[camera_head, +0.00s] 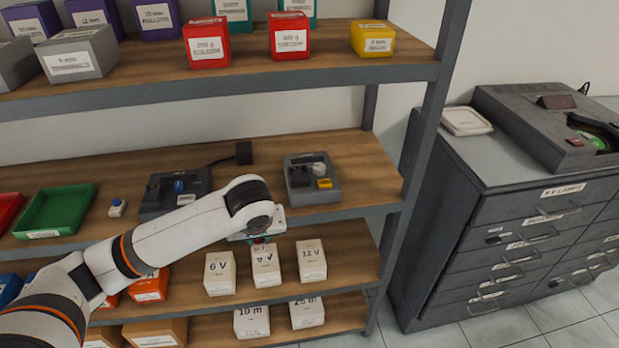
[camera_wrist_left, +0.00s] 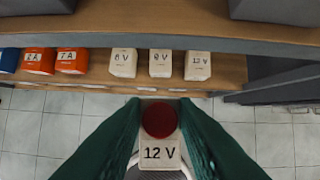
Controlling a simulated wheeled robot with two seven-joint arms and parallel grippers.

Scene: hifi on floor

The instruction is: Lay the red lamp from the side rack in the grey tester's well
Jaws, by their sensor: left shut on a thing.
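My left gripper (camera_head: 257,238) is in front of the middle shelf's edge, with its jaws mostly hidden behind my wrist in the head view. In the left wrist view its dark green fingers (camera_wrist_left: 160,130) are shut on the red lamp (camera_wrist_left: 160,120), which has a round red top and a pale part marked 12 V. A little of its red shows under the wrist in the head view. A grey tester-like box (camera_head: 298,186) with a pale knob and a yellow part stands on the middle shelf, right of the gripper. Its well cannot be made out. My right gripper is out of view.
Pale boxes marked in volts (camera_head: 219,273) stand on the shelf below. A dark device (camera_head: 152,197) with a blue part and a green tray (camera_head: 58,208) are left on the middle shelf. A drawer cabinet (camera_head: 490,165) bears another grey device (camera_head: 530,120). Open floor lies before the rack.

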